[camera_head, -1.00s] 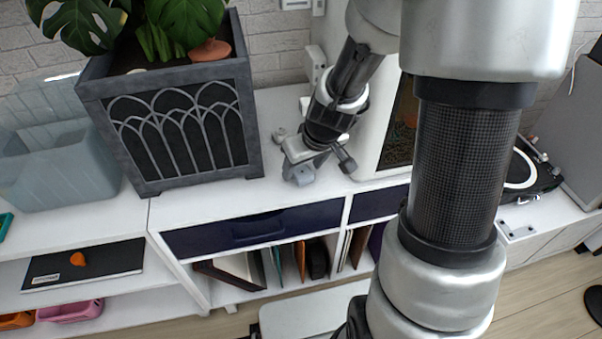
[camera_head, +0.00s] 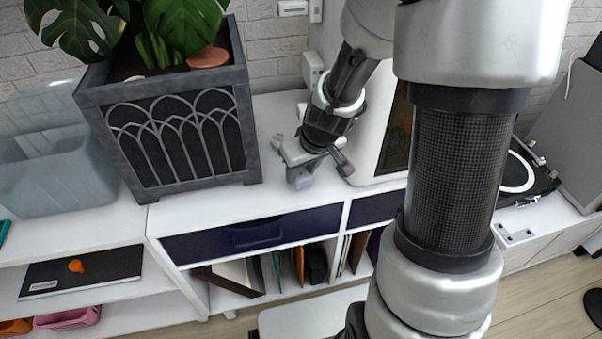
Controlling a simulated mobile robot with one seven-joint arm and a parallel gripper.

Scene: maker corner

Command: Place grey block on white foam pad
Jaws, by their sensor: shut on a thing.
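My gripper (camera_head: 299,170) points down over the white cabinet top, just right of the planter. It is shut on a small grey block (camera_head: 300,180), which shows below the jaws. The block is close to the cabinet top; I cannot tell whether it touches it. Part of the block is hidden by the jaws. I cannot make out a white foam pad on the white surface; it may be hidden behind the gripper or the arm.
A large dark grey planter (camera_head: 175,140) with a leafy plant stands left of the gripper. A translucent bin (camera_head: 55,175) is farther left. A white-framed case (camera_head: 385,150) stands close on the right. A turntable (camera_head: 528,180) is far right. The cabinet's front strip (camera_head: 215,208) is clear.

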